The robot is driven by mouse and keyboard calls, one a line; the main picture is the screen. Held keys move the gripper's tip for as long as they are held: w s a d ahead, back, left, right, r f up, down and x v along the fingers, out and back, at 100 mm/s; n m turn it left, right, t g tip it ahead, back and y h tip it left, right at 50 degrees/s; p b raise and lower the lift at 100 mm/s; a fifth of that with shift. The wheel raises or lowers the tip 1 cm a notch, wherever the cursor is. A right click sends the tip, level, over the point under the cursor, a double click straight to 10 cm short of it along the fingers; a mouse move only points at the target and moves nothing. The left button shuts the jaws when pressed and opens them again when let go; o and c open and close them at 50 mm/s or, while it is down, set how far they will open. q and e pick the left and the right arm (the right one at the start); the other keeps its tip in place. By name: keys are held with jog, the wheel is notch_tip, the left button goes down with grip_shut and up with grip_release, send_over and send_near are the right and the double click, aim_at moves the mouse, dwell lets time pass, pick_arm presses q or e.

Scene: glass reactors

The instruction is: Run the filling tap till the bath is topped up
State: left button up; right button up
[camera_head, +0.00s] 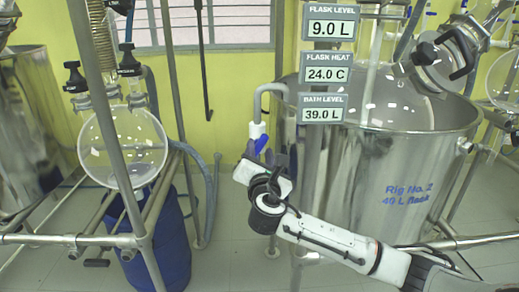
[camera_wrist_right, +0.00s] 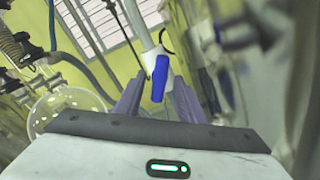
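The filling tap is a white spout on a grey bent pipe (camera_head: 258,103) at the left rim of the steel bath (camera_head: 392,185), which is marked Rig No. 2. Its blue lever (camera_head: 261,144) hangs down at a slant; it also shows in the right wrist view (camera_wrist_right: 160,78). My right gripper (camera_head: 268,160) is just below the lever. In the wrist view its two fingers (camera_wrist_right: 160,96) stand apart, one on each side of the lever, with gaps; I cannot tell the depth. The bath level display (camera_head: 322,108) reads 39.0 L. My left gripper is not in view.
Displays above read flask level (camera_head: 330,22) 9.0 L and flask heat (camera_head: 328,68) 24.0 C. A glass flask (camera_head: 122,147) in a metal frame and a blue drum (camera_head: 160,245) stand to the left. Pipes and hoses run between the frame and bath.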

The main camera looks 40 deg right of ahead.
jog(key=shift+w+d, duration=0.3)
jog(key=shift+w, duration=0.25)
grip_shut()
